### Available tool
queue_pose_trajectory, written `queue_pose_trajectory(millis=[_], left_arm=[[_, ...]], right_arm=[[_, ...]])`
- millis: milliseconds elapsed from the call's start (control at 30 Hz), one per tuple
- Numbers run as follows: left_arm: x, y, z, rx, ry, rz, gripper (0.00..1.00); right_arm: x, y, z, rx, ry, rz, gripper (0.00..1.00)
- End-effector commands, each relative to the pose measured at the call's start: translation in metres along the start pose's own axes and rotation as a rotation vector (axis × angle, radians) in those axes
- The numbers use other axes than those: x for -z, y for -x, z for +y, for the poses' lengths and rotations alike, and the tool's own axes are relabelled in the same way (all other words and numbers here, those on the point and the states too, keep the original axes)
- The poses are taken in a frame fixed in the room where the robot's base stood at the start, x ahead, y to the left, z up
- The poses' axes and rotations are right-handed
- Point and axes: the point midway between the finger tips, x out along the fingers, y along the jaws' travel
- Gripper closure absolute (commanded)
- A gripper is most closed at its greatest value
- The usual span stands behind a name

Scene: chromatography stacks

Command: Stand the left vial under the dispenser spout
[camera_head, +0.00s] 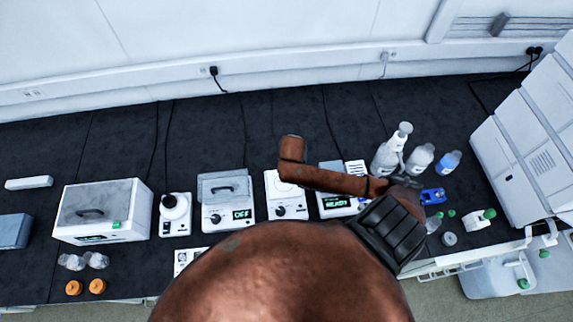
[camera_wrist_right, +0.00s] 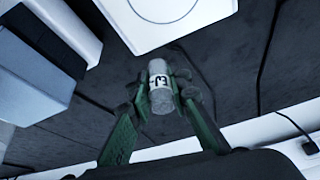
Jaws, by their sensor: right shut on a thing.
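In the right wrist view, a small pale vial (camera_wrist_right: 158,68) with a white label and dark marks sits between the fingers of my right gripper (camera_wrist_right: 163,90), which is shut on it. Dark bench shows beyond the vial; I cannot tell how high it is held. In the head view my brown right arm reaches over the bench, and its gripper and the vial are hidden. A unit with a green "READY" display (camera_head: 338,202) stands beneath the forearm, partly covered. No spout can be made out. My left gripper is not in view.
A white device with a round plate (camera_head: 284,190) stands left of the display unit. Bottles (camera_head: 419,160) and a blue rack (camera_head: 433,196) stand to the right. A unit showing "OFF" (camera_head: 228,205) is further left. The bench behind the devices is clear except for cables.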

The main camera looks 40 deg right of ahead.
Motion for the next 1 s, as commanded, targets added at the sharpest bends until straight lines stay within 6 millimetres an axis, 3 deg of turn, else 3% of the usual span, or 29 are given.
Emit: queue_pose_trajectory(millis=[100, 233, 500, 700, 1000], left_arm=[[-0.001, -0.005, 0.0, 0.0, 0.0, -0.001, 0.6], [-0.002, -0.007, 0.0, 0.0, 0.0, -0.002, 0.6], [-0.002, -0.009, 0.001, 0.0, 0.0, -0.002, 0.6], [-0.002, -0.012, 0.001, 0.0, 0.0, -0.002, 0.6], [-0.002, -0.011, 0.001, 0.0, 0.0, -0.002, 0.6]], right_arm=[[0.006, -0.031, 0.0, -0.005, 0.002, -0.003, 0.97], [0.012, -0.051, -0.002, -0.003, 0.002, -0.003, 0.97], [0.018, -0.069, -0.003, 0.0, 0.003, -0.002, 0.97], [0.007, -0.094, -0.003, -0.001, 0.005, -0.002, 0.97], [0.005, -0.097, -0.003, 0.0, 0.004, -0.003, 0.97]])
